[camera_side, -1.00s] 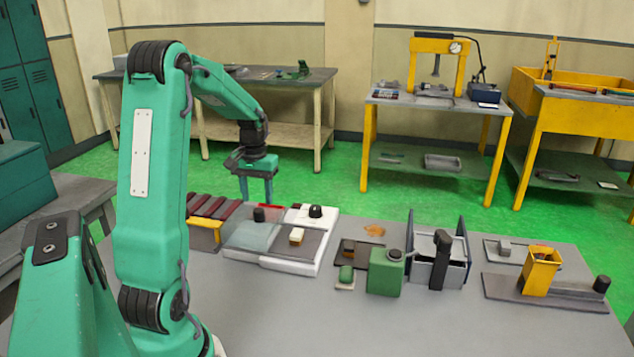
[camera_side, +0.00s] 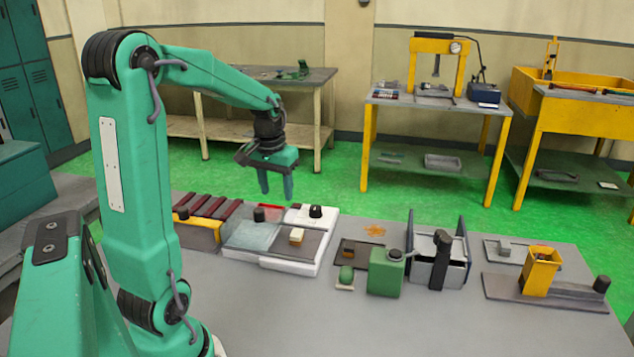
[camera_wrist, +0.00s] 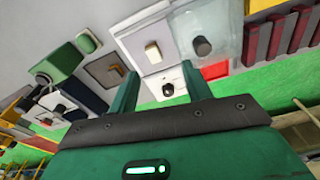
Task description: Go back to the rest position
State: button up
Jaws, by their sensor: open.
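My gripper (camera_side: 276,186) is open and empty. In the side view it hangs in the air above the back part of the grey table, over the white tray unit (camera_side: 303,264). Its two fingers point down and stand apart. In the wrist view the open fingers (camera_wrist: 160,83) reach up the picture with the white unit and its black knob (camera_wrist: 167,89) seen beyond and between them. Nothing is held.
On the table (camera_side: 420,325) stand a rack with dark red bars (camera_side: 207,206), a green canister (camera_side: 386,272), a grey box with upright plates (camera_side: 438,262) and a yellow hopper (camera_side: 540,270). The front of the table is clear. Workbenches stand behind.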

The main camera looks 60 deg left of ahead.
jog(key=s+d+r+m+t, duration=0.2)
jog(key=s+d+m, duration=0.1)
jog(key=d, duration=0.8)
jog(key=s+d+r+m+t, duration=0.2)
jog(key=s+d+r+m, duration=0.1)
jog(key=d, duration=0.8)
jog(key=shift+s+d+r+m+t+h, duration=0.25)
jog(key=shift+s+m+h, duration=0.2)
jog(key=shift+s, duration=0.8)
